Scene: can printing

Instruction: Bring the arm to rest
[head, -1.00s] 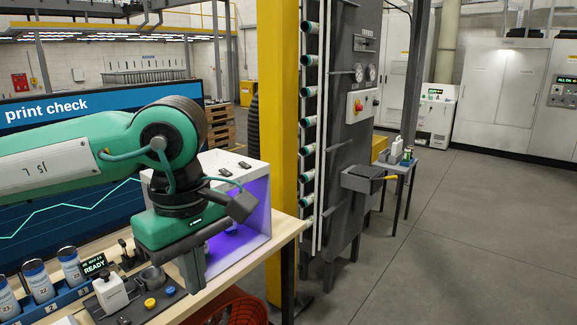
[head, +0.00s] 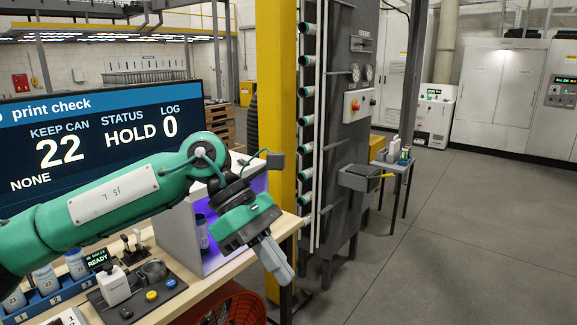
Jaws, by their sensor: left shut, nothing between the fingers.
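My left arm comes in from the left over the workbench (head: 213,274). Its gripper (head: 283,275) hangs tilted down to the right, just past the front right edge of the bench. The fingers are shut with nothing between them. The gripper is in front of the light box (head: 178,236) with a violet-lit inside, and partly hides it. A can (head: 202,232) shows inside the box, partly covered. My right gripper is not in view.
The screen (head: 100,150) reads "KEEP CAN 22, STATUS HOLD, LOG 0". Cans stand in a blue rack (head: 48,300) at lower left, beside a panel with yellow and blue buttons (head: 152,295). A yellow post (head: 277,120) stands close behind the gripper. Floor (head: 450,240) at right is clear.

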